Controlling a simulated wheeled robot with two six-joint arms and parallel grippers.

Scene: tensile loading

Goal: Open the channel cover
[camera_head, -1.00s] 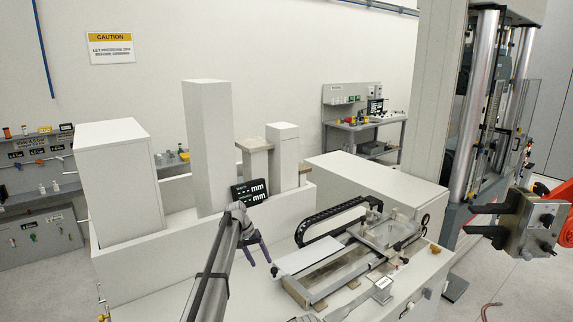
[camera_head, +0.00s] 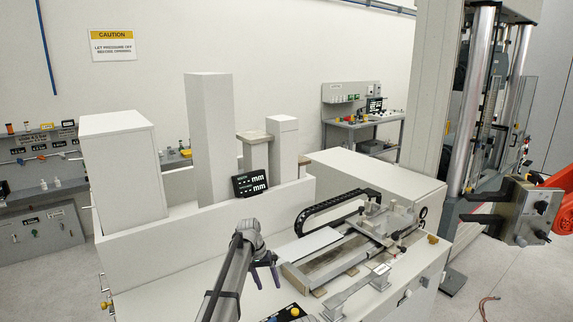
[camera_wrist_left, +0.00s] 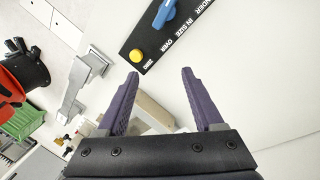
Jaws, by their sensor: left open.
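I cannot tell for sure which part is the channel cover. A pale flat plate (camera_head: 308,245) lies on the measuring fixture (camera_head: 345,262) on the white bench. My left gripper (camera_head: 266,280) is in front of and left of this fixture, with its purple fingers apart. In the left wrist view the gripper (camera_wrist_left: 160,74) is open, with nothing between its fingertips. A grey bracket with flat end plates (camera_head: 355,292) stands at the bench's front; it also shows in the left wrist view (camera_wrist_left: 74,88). My right gripper is not in view.
A black panel (camera_wrist_left: 165,28) with a yellow button and blue switch is near the fingertips. A black cable chain (camera_head: 335,207) and a dark display (camera_head: 250,184) stand behind. An orange arm with a dark-jawed grey head (camera_head: 522,212) is at the right.

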